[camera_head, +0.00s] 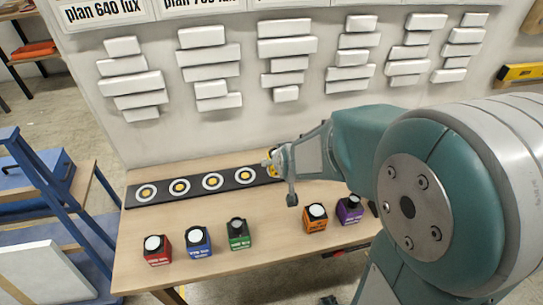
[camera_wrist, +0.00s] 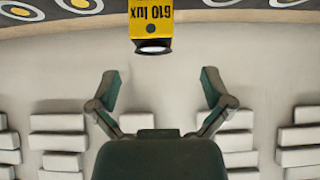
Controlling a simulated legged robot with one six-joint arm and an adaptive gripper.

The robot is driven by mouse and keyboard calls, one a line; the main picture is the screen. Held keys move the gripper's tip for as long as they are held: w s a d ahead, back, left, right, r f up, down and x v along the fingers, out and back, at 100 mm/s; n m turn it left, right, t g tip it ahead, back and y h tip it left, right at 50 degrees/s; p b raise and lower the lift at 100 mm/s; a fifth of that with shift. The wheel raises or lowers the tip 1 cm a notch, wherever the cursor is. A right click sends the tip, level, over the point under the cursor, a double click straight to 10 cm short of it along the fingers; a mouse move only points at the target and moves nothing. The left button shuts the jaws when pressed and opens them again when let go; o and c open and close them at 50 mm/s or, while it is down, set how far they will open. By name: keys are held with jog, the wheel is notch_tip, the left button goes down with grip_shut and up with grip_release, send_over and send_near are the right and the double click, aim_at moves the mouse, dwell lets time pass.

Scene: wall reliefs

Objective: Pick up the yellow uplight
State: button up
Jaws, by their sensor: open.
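The yellow uplight (camera_wrist: 151,18) is at the top middle of the wrist view, a small yellow block with an upside-down "610 lux" label and a pale round lens at its lower end. In the head view it is mostly hidden behind my gripper (camera_head: 280,181), with only a bit of yellow showing at the right part of the dark strip (camera_head: 170,204). In the wrist view my gripper (camera_wrist: 160,88) is open, with its two fingers spread wide and nothing between them. The uplight is beyond the fingertips, apart from them.
Red (camera_head: 157,251), blue (camera_head: 198,243), green (camera_head: 238,235), orange (camera_head: 315,219) and purple (camera_head: 350,210) uplights stand along the front of the wooden table (camera_head: 270,255). White relief blocks (camera_head: 287,64) cover the wall behind. Blue framework (camera_head: 50,185) stands at left.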

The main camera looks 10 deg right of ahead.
jog(key=x, duration=0.4)
jog(key=shift+w+d+f, duration=0.1)
jog(key=shift+d+f, duration=0.1)
jog(key=shift+d, duration=0.05)
jog(key=shift+d+x, duration=0.2)
jog(key=shift+x, duration=2.65)
jog(key=shift+w+r, duration=0.1)
jog(key=shift+r, duration=0.1)
jog(key=c, duration=0.9)
jog(key=shift+f, duration=0.1)
jog(key=shift+c, duration=1.1)
